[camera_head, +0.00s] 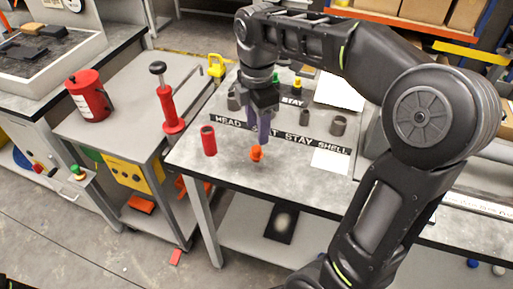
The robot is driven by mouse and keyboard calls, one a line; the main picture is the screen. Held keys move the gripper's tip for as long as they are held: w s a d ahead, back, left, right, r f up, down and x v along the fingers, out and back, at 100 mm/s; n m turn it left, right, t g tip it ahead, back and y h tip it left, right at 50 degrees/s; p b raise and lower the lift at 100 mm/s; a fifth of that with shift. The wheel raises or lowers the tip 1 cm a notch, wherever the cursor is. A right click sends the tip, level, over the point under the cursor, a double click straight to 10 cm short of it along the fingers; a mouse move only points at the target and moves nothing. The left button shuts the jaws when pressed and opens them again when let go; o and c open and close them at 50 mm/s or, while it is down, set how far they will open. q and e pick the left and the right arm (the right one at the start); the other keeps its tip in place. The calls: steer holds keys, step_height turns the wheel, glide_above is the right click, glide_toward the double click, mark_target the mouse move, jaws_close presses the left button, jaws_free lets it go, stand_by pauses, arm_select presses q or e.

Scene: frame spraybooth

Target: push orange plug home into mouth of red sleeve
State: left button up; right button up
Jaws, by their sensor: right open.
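The red sleeve (208,141) stands upright near the left front part of the grey table, with a dark mouth facing up. The small orange plug (257,154) is near the table's front edge, to the right of the sleeve and apart from it. My right gripper (259,138) points down with its purple fingers just above the plug. It is open. Whether the fingertips touch the plug cannot be told from this angle. My left gripper is not in view.
A label strip (229,122) with white letters crosses the table behind the plug. A bench to the left holds a red canister (89,96) and a red lever tool (169,108).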

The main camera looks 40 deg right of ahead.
mark_target(256, 148)
steer(key=shift+f, duration=1.35)
steer(key=shift+a+f, duration=0.15)
steer(key=shift+f, duration=2.45)
jaws_close()
